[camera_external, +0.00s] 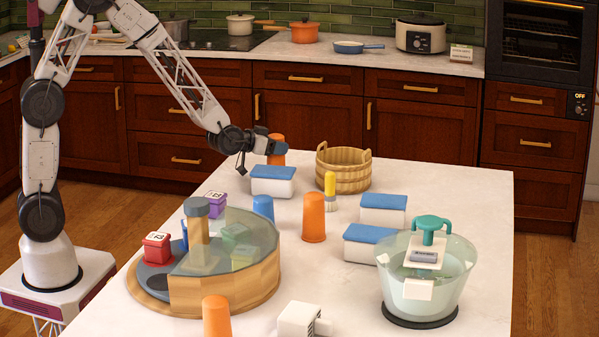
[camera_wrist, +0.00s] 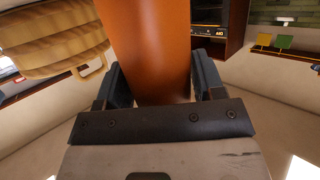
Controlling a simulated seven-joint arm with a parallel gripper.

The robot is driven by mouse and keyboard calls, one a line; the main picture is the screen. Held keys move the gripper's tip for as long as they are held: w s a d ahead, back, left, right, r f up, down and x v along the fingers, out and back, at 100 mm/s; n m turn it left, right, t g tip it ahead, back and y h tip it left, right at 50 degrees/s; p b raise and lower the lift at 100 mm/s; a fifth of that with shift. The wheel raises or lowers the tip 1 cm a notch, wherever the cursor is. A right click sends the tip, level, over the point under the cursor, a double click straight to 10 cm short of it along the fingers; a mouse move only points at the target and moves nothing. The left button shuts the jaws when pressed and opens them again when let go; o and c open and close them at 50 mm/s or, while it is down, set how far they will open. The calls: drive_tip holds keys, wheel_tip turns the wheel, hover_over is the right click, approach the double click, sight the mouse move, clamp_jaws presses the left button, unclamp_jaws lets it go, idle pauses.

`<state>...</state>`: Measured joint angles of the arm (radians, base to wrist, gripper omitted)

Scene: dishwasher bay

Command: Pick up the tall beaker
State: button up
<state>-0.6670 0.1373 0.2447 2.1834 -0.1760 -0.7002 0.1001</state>
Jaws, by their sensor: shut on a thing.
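My gripper (camera_external: 264,147) is at the far left part of the white island, behind a white box with a blue lid. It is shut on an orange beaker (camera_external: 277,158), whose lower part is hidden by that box. In the wrist view the beaker (camera_wrist: 148,45) stands between the two dark fingers of my gripper (camera_wrist: 164,82). I cannot tell whether its base touches the counter. A second orange beaker (camera_external: 313,218) stands upright mid-counter, and a third (camera_external: 217,316) is at the front edge of the picture. A shorter blue beaker (camera_external: 263,208) stands left of the middle one.
The blue-lidded box (camera_external: 272,186) is close in front of my gripper. A wicker basket (camera_external: 343,172) stands to the right; it also shows in the wrist view (camera_wrist: 50,45). A round wooden stand (camera_external: 225,290) and a clear bowl (camera_external: 427,292) occupy the front. The right counter edge is clear.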

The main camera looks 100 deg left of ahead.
sight(282, 134)
drive_tip(key=shift+r, duration=0.2)
drive_tip(key=shift+r, duration=0.8)
drive_tip(key=shift+s+d+r, duration=0.1)
drive_tip(key=shift+r, duration=0.8)
drive_tip(key=s+f+v, duration=0.1)
drive_tip(key=f+v, duration=0.2)
drive_tip(key=v, duration=1.2)
drive_tip(key=shift+s, duration=0.5)
drive_tip(key=shift+r, duration=0.1)
